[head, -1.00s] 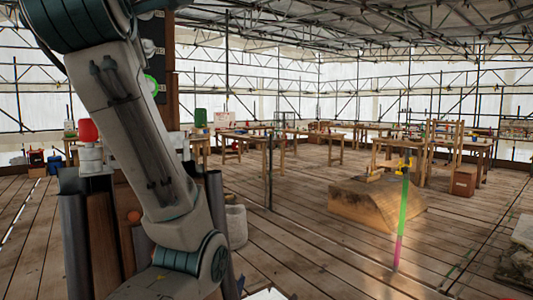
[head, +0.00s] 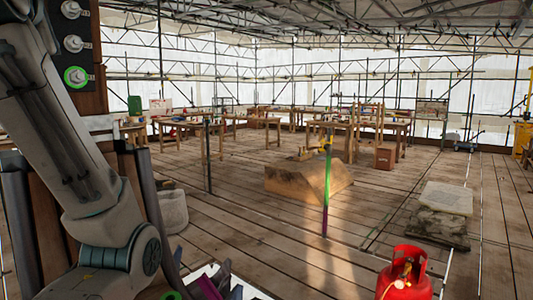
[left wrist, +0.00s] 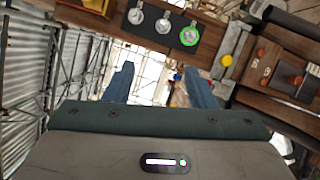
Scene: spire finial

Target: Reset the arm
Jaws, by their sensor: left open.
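My left arm (head: 75,150) fills the left side of the head view, with a teal-ringed joint low down. Its gripper does not show in that view. In the left wrist view my left gripper (left wrist: 159,72) has its two dark blue fingers spread apart, with nothing visible between them. Beyond the fingers is a dark panel (left wrist: 163,30) with several round silver fittings, one ringed in green. The panel also shows in the head view (head: 74,45), behind my arm. My right gripper is in neither view.
A red gas cylinder (head: 405,275) stands at the lower right. A wooden block (head: 300,180), a green-and-purple post (head: 327,190) and a stone slab (head: 445,199) are on the plank floor (head: 250,245). Wooden workbenches (head: 377,127) stand farther back.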

